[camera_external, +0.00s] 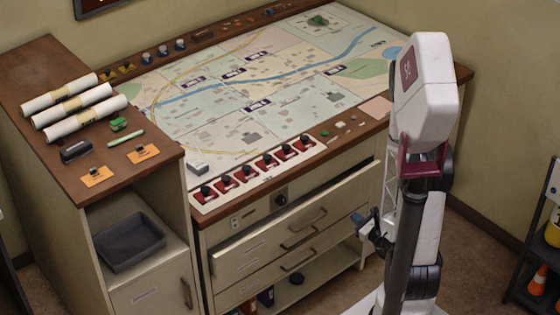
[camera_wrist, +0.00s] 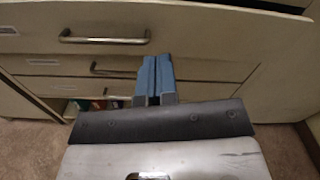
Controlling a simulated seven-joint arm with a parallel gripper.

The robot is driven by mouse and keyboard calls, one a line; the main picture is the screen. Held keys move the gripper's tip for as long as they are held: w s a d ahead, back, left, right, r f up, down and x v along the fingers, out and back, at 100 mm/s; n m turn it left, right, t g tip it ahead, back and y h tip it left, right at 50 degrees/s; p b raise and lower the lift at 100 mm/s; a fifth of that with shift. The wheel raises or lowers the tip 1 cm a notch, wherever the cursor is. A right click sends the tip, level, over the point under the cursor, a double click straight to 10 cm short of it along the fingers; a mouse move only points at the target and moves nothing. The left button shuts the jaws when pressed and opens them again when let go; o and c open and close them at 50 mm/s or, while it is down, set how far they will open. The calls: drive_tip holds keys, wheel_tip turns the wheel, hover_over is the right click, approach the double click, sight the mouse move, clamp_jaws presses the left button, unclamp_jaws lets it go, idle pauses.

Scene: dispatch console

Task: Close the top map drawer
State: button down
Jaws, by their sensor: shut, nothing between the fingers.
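The top map drawer (camera_external: 345,197) is a cream front with a metal bar handle. It stands pulled out from the console, with a dark gap along its upper edge. In the wrist view the same drawer (camera_wrist: 210,42) crosses the upper part, its handle (camera_wrist: 102,38) left of the fingers. My gripper (camera_external: 359,219) is in front of the drawers near their right end. Its blue fingers (camera_wrist: 155,62) are together in the wrist view, with nothing between them. I cannot tell whether the tips touch the drawer front.
Lower drawers with handles (camera_external: 299,261) sit beneath, above an open shelf with small items (camera_external: 266,297). The map table (camera_external: 270,80) and red switch panel (camera_external: 257,172) are above. A side cabinet (camera_external: 150,296) stands at left. A rack with an orange cone (camera_external: 538,281) is at far right.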

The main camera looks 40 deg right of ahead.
sight(330, 194)
drive_tip(key=n, duration=0.5)
drive_tip(key=d+n, duration=0.1)
drive_tip(key=n, duration=0.4)
drive_tip(key=d+n, duration=0.1)
drive_tip(key=n, duration=0.4)
drive_tip(key=shift+d+f, duration=0.1)
drive_tip(key=shift+d, duration=0.1)
drive_tip(key=shift+w, duration=6.95)
